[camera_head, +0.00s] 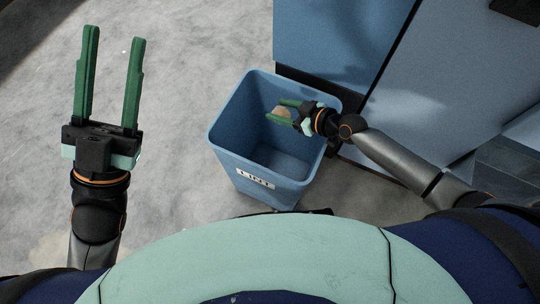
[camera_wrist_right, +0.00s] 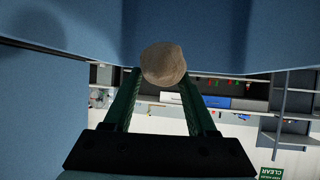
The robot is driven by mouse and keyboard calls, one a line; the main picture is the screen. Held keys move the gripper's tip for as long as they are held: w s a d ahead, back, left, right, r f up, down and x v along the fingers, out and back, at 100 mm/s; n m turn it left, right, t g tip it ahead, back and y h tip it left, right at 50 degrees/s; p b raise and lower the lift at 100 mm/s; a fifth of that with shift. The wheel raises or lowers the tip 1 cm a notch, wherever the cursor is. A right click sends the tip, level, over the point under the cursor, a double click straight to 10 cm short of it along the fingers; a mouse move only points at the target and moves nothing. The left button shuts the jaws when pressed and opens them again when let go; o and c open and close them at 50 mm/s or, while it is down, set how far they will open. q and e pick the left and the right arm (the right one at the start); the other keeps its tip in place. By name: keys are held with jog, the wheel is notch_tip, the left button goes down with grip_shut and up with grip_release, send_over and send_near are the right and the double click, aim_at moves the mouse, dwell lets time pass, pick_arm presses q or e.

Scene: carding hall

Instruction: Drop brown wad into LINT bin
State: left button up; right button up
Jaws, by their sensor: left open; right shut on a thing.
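The blue LINT bin (camera_head: 228,152) stands on the floor, open at the top, with a white label (camera_head: 256,178) on its near side. My right gripper (camera_head: 277,111) is over the bin's opening, towards its right side, shut on the brown wad (camera_head: 284,112). In the right wrist view the wad (camera_wrist_right: 163,64) is a rounded grey-brown lump between the green fingertips. My left gripper (camera_head: 111,54) is open and empty, over the bare floor left of the bin. The part of the bin behind my right gripper is hidden.
A blue machine cabinet (camera_head: 335,35) with large panels stands behind and to the right of the bin, close to its rim. The grey concrete floor (camera_head: 190,60) to the left is clear. Shelving (camera_wrist_right: 290,100) shows far off in the right wrist view.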

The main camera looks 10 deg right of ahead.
jog(key=o, duration=1.4)
jog(key=shift+s+d, duration=0.1)
jog(key=shift+s+d+r, duration=0.2)
jog(key=p+v, duration=0.1)
jog(key=v, duration=0.3)
pick_arm(q)
jog(key=w+f+n+g+y, duration=0.1)
jog(key=w+f+n+y, duration=0.1)
jog(key=f, duration=0.3)
jog(key=w+a+f+n+g+y+p, duration=0.1)
jog(key=w+f+n+y, duration=0.2)
jog(key=f+y, duration=0.2)
jog(key=shift+w+f+n+g, duration=0.3)
jog(key=shift+w+f, duration=0.05)
jog(key=shift+f, duration=0.2)
pick_arm(e)
jog(key=v, duration=0.7)
jog(key=shift+s+d, duration=0.2)
jog(key=shift+s, duration=0.05)
pick_arm(q)
jog(key=shift+a, duration=0.1)
pick_arm(e)
jog(key=shift+r, duration=0.1)
